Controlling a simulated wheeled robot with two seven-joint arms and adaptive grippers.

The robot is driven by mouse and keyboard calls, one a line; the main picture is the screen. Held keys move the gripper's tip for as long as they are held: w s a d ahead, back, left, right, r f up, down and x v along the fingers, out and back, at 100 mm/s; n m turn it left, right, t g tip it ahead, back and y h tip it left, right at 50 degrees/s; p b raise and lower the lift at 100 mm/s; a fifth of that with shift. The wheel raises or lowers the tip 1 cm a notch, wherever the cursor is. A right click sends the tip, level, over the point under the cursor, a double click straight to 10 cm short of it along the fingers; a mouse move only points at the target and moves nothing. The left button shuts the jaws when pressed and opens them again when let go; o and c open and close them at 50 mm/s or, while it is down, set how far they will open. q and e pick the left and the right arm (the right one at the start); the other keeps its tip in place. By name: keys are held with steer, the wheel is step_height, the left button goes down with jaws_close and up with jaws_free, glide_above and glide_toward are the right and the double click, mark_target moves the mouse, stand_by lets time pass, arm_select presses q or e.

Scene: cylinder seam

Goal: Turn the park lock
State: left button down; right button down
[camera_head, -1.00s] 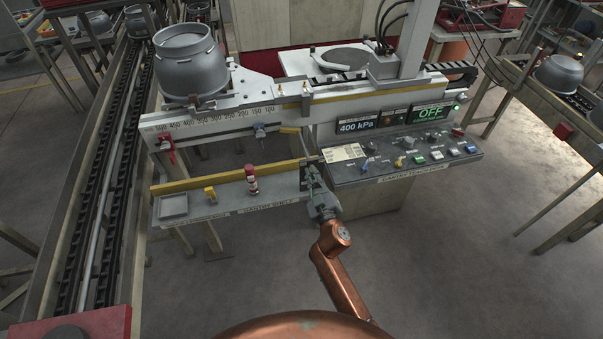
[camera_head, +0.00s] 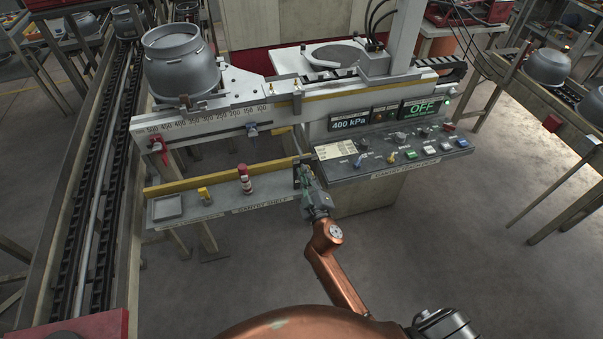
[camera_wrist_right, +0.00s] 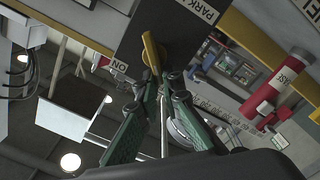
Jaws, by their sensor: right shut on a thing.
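The park lock is a dark plate (camera_wrist_right: 168,22) marked PARK with a yellow lever (camera_wrist_right: 152,50), in the right wrist view. In the head view my right gripper (camera_head: 307,181) is at the right end of the gantry shelf (camera_head: 222,206), against the dark plate, and hides the lever there. My left gripper is not in view.
The control console (camera_head: 392,160) with OFF and 400 kPa displays stands right of the plate. A red-and-white cylinder (camera_head: 245,180) and a yellow piece (camera_head: 205,194) are on the shelf. A grey pot (camera_head: 181,62) sits above the scale beam. The floor in front is free.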

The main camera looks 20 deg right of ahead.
steer(key=c, duration=2.1)
jaws_free()
steer(key=shift+s, duration=0.1)
steer(key=s, duration=0.4)
steer(key=s+a, duration=0.1)
steer(key=s, duration=0.6)
steer(key=shift+s+a, duration=0.25)
steer(key=shift+s, duration=0.1)
